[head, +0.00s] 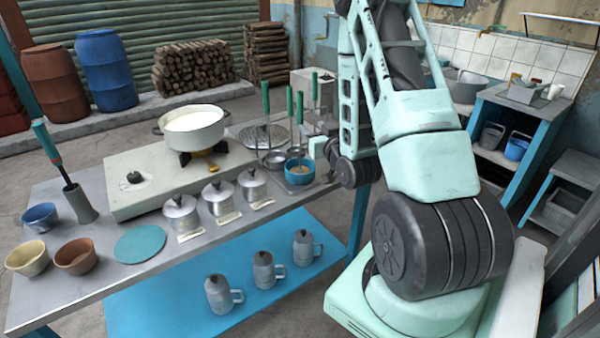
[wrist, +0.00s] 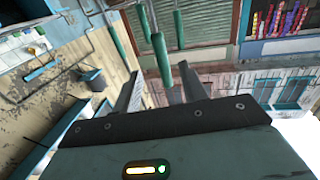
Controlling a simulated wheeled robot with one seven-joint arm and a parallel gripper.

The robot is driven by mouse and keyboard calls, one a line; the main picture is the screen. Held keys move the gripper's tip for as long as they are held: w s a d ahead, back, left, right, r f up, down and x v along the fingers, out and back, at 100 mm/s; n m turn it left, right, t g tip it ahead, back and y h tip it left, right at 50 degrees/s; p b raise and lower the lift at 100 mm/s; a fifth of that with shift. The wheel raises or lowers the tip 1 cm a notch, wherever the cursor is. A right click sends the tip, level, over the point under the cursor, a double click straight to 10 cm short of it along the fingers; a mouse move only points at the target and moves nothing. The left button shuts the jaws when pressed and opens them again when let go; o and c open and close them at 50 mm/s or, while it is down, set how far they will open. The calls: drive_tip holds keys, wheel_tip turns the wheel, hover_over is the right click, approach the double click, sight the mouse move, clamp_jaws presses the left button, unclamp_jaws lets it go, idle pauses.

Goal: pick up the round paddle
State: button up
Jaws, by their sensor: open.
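Several tools with green handles stand upright at the far right end of the metal table; one green handle (head: 289,102) is near the middle of the group. I cannot tell which one is the round paddle, as their lower ends are small or partly hidden. My gripper (wrist: 160,70) is open, with its two grey fingers apart. In the wrist view one green handle (wrist: 161,58) shows between the fingertips, and others stand around it. I cannot tell whether it touches a finger. In the head view my gripper (head: 317,147) is just right of the tools, its fingers hardly visible.
A blue bowl (head: 300,170) sits by the tools, with a round perforated grey disc (head: 262,137) behind. A white pot (head: 194,130) stands on the stove (head: 150,172). Lidded tins (head: 181,213) line the front. Another green-handled tool (head: 47,142) leans in a holder at left.

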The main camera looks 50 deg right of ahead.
sight(302, 116)
drive_tip(key=b, duration=0.2)
drive_tip(key=w+b, duration=0.1)
drive_tip(key=b, duration=0.2)
drive_tip(key=shift+w+d+f, duration=0.25)
drive_tip(key=shift+d, duration=0.1)
drive_tip(key=b, duration=0.3)
drive_tip(key=shift+w+r, duration=0.1)
drive_tip(key=shift+w, duration=0.05)
drive_tip(key=shift+r+p+x, duration=0.25)
drive_tip(key=shift+p+x, duration=0.35)
drive_tip(key=shift+x, duration=0.45)
drive_tip(key=p+x, duration=0.2)
drive_tip(key=x, duration=0.2)
drive_tip(key=shift+w+d, duration=0.1)
drive_tip(key=shift+w, duration=0.1)
drive_tip(key=shift+w+d, duration=0.25)
drive_tip(key=shift+w, duration=0.3)
clamp_jaws()
